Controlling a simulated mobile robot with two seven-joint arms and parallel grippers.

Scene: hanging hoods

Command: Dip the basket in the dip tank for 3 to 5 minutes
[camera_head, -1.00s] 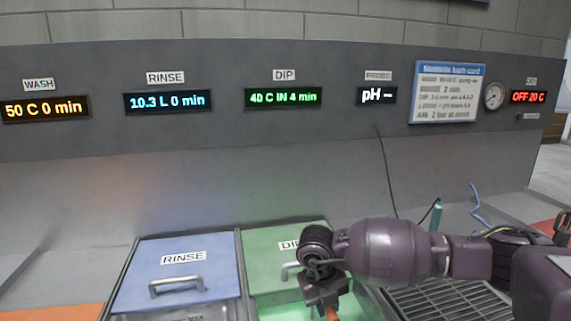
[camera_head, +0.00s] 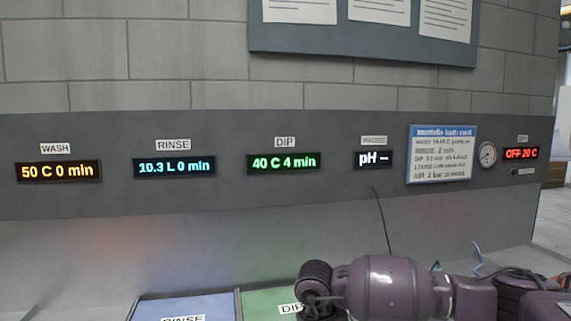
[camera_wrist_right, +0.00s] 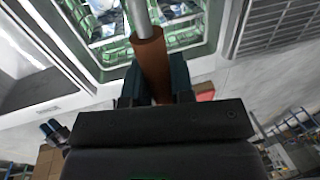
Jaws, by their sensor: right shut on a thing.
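My right gripper (camera_wrist_right: 152,88) is shut on the brown handle (camera_wrist_right: 150,62) of a metal rod, seen in the right wrist view. The rod runs up over the dip tank (camera_wrist_right: 222,40), whose inside looks green. Part of the basket (camera_wrist_right: 108,25), with pale things in it, shows inside the tank outline; I cannot tell how deep it sits. In the head view the green DIP lid (camera_head: 262,303) is cut off by the lower edge, and my right arm hides part of it. The green DIP display (camera_head: 284,163) reads 40 C 4 min. My left gripper is not in view.
A blue RINSE lid (camera_head: 190,308) lies left of the DIP lid. A slatted drain rack (camera_wrist_right: 275,25) is right of the tank. A thin cable (camera_head: 383,215) hangs below the pH display (camera_head: 373,159). A bath card (camera_head: 441,153) is on the panel.

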